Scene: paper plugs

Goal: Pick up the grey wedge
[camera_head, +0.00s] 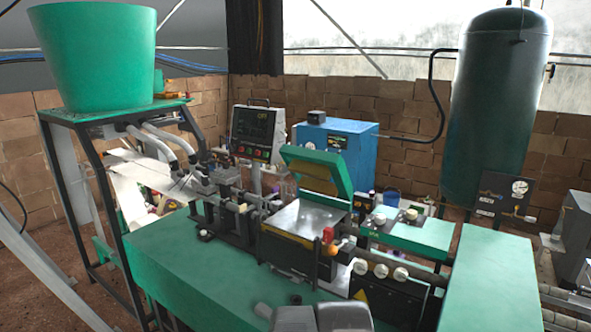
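I cannot make out a grey wedge for certain in the head view. Pale grey rounded shapes show at the bottom edge, cut off by the frame, and look like parts of my own arm. My gripper's fingers are not in sight. The green-topped machine bench (190,262) fills the middle, with a metal plate (305,219) under a raised green lid (318,168). A small orange-red part (328,235) stands at the plate's front right corner.
A large green tub (95,55) stands on a dark frame at the left. A control panel (258,134), a blue cabinet (335,150) and a tall green tank (498,105) stand behind. The green surface at the right (492,270) is clear.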

